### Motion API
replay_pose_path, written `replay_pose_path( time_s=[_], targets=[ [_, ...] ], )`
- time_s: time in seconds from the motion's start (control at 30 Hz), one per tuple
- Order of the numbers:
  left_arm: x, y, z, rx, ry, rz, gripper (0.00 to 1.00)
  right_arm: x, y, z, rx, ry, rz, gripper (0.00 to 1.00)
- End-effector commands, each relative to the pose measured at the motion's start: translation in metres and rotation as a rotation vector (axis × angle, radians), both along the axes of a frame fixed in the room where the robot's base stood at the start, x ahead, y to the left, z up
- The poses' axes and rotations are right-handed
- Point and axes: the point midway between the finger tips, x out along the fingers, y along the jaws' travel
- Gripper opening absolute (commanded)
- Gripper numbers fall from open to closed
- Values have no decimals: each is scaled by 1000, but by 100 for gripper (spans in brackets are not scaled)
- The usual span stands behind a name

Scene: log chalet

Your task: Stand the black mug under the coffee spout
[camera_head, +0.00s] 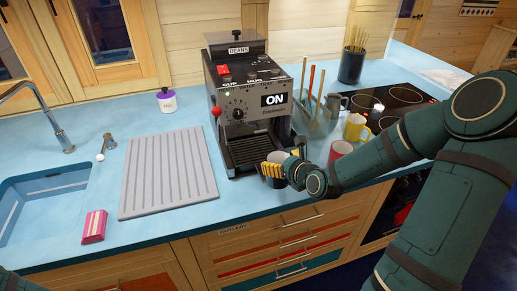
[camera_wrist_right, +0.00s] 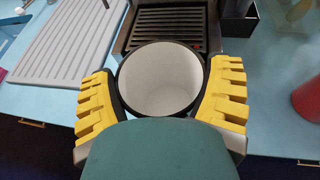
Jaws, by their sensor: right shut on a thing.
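The black mug (camera_wrist_right: 160,80) has a white inside and stands upright with its mouth up in the right wrist view. My right gripper (camera_wrist_right: 161,100) is shut around it, with a yellow finger pad on each side. In the head view the mug (camera_head: 279,157) and the right gripper (camera_head: 282,163) are at the front right of the coffee machine (camera_head: 240,104). The machine's drip tray (camera_head: 250,150) lies just beyond the mug; in the wrist view its slats (camera_wrist_right: 170,22) show past the rim. The spout is hard to make out. My left gripper is out of view.
Right of the machine are a red mug (camera_head: 340,150), a yellow mug (camera_head: 356,128), a grey mug (camera_head: 334,104) and a clear holder with sticks (camera_head: 314,118). A grey ridged board (camera_head: 168,172) lies left. The sink (camera_head: 40,200) is farther left.

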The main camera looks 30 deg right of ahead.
Motion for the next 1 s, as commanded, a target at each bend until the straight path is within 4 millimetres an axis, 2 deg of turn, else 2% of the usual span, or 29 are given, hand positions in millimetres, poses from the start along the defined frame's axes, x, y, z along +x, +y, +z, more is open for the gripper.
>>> replay_pose_path(
  time_s=[0.1, 0.3, 0.5, 0.77, 1.0],
  targets=[
    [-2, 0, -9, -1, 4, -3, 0, 31, 1, -1, 0, -5, 4, 36],
    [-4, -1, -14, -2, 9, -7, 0, 65, -1, 0, 1, -2, 2, 36],
    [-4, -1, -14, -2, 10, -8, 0, 79, -2, 1, 1, -2, 1, 36],
    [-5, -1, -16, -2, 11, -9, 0, 117, -2, 1, 1, -2, 2, 36],
    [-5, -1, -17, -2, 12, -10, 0, 116, -3, -5, 0, -1, 0, 36]
  ],
)
